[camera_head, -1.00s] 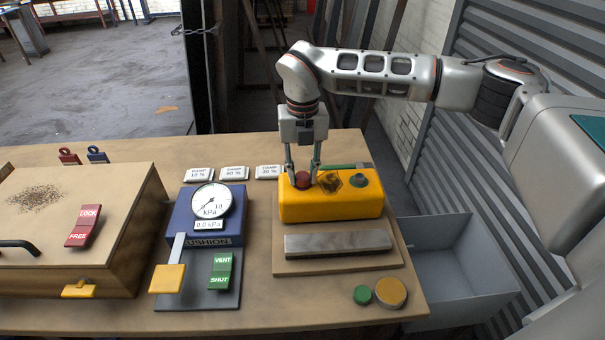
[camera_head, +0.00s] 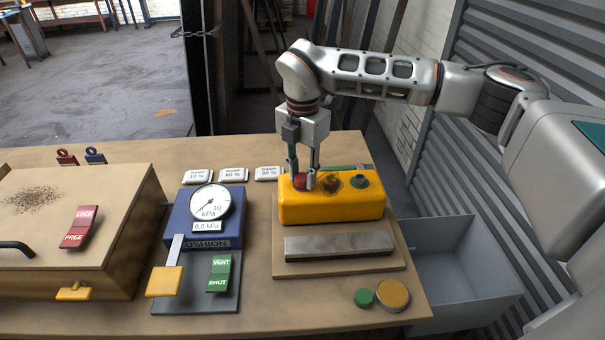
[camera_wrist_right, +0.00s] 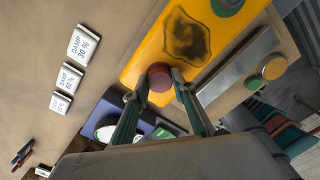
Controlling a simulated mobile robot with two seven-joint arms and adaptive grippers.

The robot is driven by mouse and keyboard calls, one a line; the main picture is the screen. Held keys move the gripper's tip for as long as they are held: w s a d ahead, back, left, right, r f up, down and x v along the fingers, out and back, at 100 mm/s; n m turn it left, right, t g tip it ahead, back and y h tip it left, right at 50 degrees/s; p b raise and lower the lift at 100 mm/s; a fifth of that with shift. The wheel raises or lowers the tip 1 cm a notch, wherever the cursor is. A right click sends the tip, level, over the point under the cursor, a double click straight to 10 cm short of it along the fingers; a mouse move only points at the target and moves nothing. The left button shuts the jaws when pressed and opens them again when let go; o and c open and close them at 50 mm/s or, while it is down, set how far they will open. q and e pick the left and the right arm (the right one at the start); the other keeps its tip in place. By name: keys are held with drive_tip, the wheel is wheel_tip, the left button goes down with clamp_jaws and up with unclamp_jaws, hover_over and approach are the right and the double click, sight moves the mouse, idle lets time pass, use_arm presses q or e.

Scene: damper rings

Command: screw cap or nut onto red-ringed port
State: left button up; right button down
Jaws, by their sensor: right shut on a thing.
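The yellow block (camera_head: 335,208) stands on a wooden board at the right of the table. A red cap (camera_head: 300,181) sits at the left end of its top, and it also shows in the right wrist view (camera_wrist_right: 159,78). My right gripper (camera_head: 306,182) points down with its fingers on either side of the red cap, shut on it. The fingers (camera_wrist_right: 155,88) show at the cap's sides in the right wrist view. The cap hides whatever port or red ring is under it. A dark port with a green ring (camera_head: 359,181) is at the block's right end. My left gripper is out of view.
A grey bar (camera_head: 338,245) lies in front of the block. A green cap (camera_head: 363,298) and an orange-topped round cap (camera_head: 392,294) lie at the front right. The blue gauge box (camera_head: 205,222) stands left. A grey bin (camera_head: 465,260) is beyond the right edge.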

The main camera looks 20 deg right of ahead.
drive_tip(key=m, duration=0.6)
drive_tip(key=shift+m+b, duration=0.3)
drive_tip(key=m, duration=0.5)
drive_tip(key=shift+m, duration=0.4)
drive_tip(key=c, duration=1.6)
unclamp_jaws()
